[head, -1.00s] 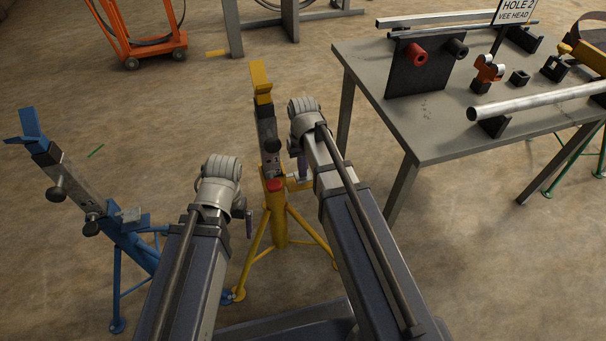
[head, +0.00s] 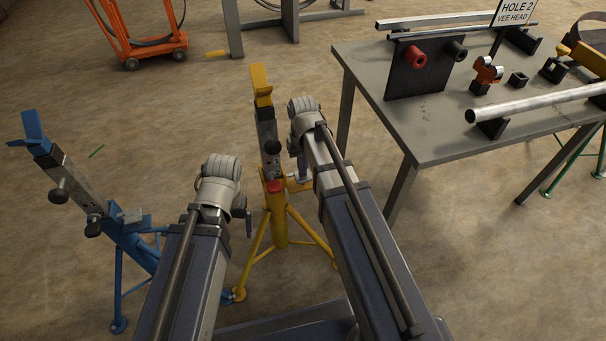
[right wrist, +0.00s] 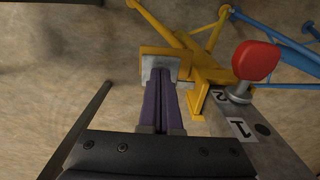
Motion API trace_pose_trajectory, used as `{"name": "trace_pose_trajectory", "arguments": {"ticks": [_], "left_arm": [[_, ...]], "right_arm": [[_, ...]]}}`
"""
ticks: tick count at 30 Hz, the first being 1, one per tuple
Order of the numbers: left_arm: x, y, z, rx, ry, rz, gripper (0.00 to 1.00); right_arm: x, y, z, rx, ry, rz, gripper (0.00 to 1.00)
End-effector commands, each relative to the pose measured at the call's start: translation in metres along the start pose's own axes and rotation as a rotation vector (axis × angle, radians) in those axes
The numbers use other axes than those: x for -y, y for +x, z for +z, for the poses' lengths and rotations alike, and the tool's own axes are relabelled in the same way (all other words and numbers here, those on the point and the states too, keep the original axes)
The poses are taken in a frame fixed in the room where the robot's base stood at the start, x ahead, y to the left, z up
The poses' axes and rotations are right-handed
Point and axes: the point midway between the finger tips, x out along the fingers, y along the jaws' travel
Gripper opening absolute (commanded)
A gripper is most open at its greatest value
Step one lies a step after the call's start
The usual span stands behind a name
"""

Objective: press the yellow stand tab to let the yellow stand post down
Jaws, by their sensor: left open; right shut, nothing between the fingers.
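The yellow stand (head: 280,228) stands upright on splayed legs in the middle of the head view. Its grey post (head: 267,130) carries a yellow head (head: 261,82). A yellow tab (head: 299,185) sticks out right of the red knob (head: 275,186); in the right wrist view it is the yellow plate (right wrist: 158,51). My right gripper (head: 303,168) is shut and empty, its purple fingers at the tab. In the right wrist view its fingertips (right wrist: 160,74) overlap the tab's grey-edged end; contact is hard to judge. My left gripper (head: 249,226) is open and empty, left of the stand.
A blue stand (head: 130,242) stands to the left. A grey table (head: 430,145) with pipes and fittings is at the right. An orange cart (head: 146,46) is at the back left.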

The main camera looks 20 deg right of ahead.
Motion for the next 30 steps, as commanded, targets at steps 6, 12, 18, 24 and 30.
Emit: {"name": "trace_pose_trajectory", "arguments": {"ticks": [6, 12, 18, 24, 30], "left_arm": [[0.001, -0.008, 0.001, 0.0, 0.0, 0.0, 1.0], [0.001, -0.012, 0.001, 0.0, 0.0, 0.0, 1.0], [0.001, -0.011, 0.001, 0.0, -0.001, 0.002, 1.0], [0.002, -0.025, 0.002, 0.0, -0.001, 0.005, 1.0], [0.003, -0.045, 0.003, 0.0, -0.002, 0.008, 1.0]], "right_arm": [[0.0, -0.008, 0.0, 0.0, 0.0, 0.0, 0.0], [0.0, -0.012, 0.0, 0.0, 0.0, 0.0, 0.0], [0.0, -0.011, 0.0, 0.0, 0.0, 0.0, 0.0], [0.0, -0.025, 0.0, 0.0, 0.0, 0.0, 0.0], [0.0, -0.045, 0.0, 0.0, 0.0, 0.0, 0.0]]}}
